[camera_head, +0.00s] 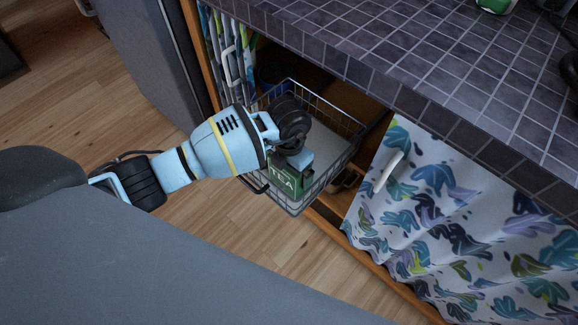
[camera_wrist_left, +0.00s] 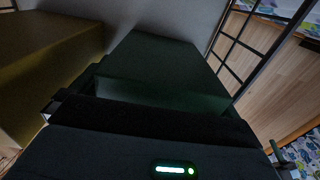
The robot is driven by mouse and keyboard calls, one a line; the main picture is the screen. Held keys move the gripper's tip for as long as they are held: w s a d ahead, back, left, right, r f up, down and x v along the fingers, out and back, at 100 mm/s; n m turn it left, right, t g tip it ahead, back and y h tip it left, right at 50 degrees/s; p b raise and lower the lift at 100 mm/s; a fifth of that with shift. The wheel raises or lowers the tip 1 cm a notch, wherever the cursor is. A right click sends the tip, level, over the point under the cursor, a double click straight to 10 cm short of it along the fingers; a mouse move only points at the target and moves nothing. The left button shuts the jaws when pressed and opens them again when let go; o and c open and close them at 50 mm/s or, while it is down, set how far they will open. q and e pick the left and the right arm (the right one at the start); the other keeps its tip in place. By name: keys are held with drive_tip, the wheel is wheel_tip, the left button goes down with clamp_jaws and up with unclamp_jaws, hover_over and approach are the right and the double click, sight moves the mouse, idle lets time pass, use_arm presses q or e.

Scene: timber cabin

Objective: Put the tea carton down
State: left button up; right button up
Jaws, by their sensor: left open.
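The green tea carton (camera_head: 284,181), marked TEA, is inside a pulled-out wire basket (camera_head: 345,125) under the counter. My left gripper (camera_head: 296,158) is at the carton from above, with its jaws open and the carton at the fingers. In the left wrist view the carton (camera_wrist_left: 155,65) appears as a dark green box directly ahead of the gripper, close to the wire side. The carton's underside is hidden, so I cannot see its contact with the basket floor. My right gripper is not in view.
A yellowish box (camera_wrist_left: 45,60) stands left of the carton in the wrist view. The tiled counter (camera_head: 430,60) overhangs the basket's far side. A leaf-patterned curtain (camera_head: 450,220) hangs to the right. The wooden floor (camera_head: 200,235) is clear in front.

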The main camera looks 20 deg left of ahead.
use_arm(q)
wheel_tip(320, 180, up, 12)
drive_tip(key=shift+r+p, duration=0.2)
drive_tip(key=shift+p, duration=0.85)
